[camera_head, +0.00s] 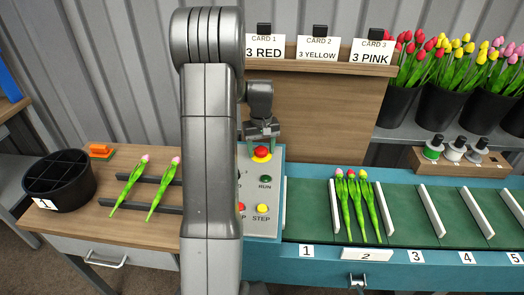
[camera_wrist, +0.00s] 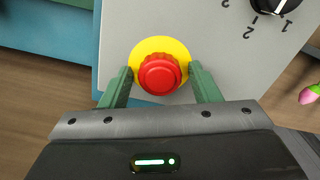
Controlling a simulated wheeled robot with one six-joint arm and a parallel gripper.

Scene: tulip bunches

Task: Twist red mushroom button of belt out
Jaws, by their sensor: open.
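The red mushroom button (camera_head: 262,151) sits on a yellow disc at the top of the grey control panel (camera_head: 262,226). In the wrist view the red button (camera_wrist: 160,74) lies between the two green fingers of my gripper (camera_wrist: 160,68). The fingers stand apart on either side of it, with a gap visible on each side. In the head view my gripper (camera_head: 263,140) is just above and behind the button. It is open and holds nothing. I cannot tell whether the button is pressed in. The belt (camera_head: 318,215) is green with white dividers.
Below the button are a green RUN button (camera_head: 265,180) and a yellow STEP button (camera_head: 262,209). A black dial (camera_wrist: 274,5) is close by. My arm hides the panel's left part. Three tulips (camera_head: 358,210) lie on the belt at 2. Two pink tulips (camera_head: 163,190) lie on the left rack.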

